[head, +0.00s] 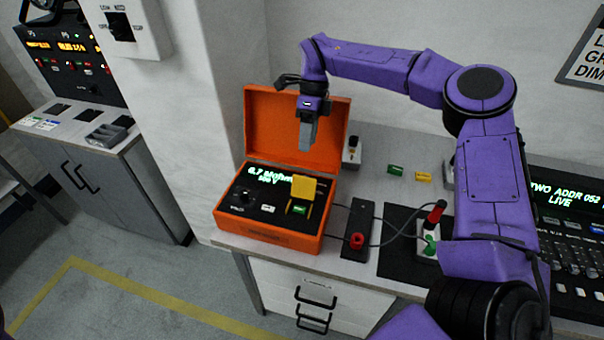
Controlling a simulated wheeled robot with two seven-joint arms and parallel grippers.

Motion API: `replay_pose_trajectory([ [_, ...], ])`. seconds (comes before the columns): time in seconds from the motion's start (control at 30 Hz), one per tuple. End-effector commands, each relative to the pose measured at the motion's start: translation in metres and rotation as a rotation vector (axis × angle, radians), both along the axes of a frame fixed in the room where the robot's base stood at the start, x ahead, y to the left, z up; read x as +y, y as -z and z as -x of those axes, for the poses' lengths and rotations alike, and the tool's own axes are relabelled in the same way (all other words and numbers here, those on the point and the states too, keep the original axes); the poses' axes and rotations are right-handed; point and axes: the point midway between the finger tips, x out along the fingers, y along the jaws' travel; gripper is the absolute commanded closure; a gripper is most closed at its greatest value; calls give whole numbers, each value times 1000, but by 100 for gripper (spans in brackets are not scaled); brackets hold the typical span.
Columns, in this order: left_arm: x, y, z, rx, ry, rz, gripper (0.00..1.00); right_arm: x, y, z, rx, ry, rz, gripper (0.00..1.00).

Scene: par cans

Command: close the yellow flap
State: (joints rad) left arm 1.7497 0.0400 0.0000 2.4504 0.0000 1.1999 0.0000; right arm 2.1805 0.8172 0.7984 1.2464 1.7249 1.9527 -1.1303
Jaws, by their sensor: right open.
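The yellow flap (304,187) stands raised on the panel of an orange case (270,240), with a green button (300,210) uncovered in front of it. The case's lid (270,125) is up at the back. My right gripper (307,140) hangs in front of the open lid, above and behind the flap and apart from it. Its fingers point down and nothing shows between them. My left gripper is out of the picture.
A black strip with a red knob (357,240) and a black plate with red and green plugs (430,243) lie right of the case, with dark cables. Green (395,170) and yellow (423,176) blocks lie behind. A keyboard console (570,235) stands at the right.

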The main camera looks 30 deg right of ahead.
Motion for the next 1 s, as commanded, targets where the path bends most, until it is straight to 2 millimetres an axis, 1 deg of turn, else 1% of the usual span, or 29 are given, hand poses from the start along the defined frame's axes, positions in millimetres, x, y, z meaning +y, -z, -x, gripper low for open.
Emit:
replay_pose_trajectory([
  [0.07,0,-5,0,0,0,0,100,0,10,5,3,2,-1,55],
  [0.23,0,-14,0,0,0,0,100,8,45,17,5,9,-2,55],
  [0.4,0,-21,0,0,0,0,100,16,76,23,4,9,1,55],
  [0.5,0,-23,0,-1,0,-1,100,20,87,25,2,8,0,55],
  [0.57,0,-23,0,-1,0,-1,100,21,90,25,2,9,0,55],
  [0.8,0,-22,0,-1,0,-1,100,22,92,25,0,7,1,55],
  [0.83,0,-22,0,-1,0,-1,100,22,92,25,0,7,1,62],
  [0.87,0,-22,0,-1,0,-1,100,22,92,25,0,7,1,72],
  [0.9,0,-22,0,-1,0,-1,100,22,92,25,0,7,1,85],
  [0.93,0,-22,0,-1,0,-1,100,22,92,25,0,7,1,94],
  [0.97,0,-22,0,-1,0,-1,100,22,92,24,-1,7,2,100],
  [1.0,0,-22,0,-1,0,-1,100,22,92,24,-1,7,2,100],
])
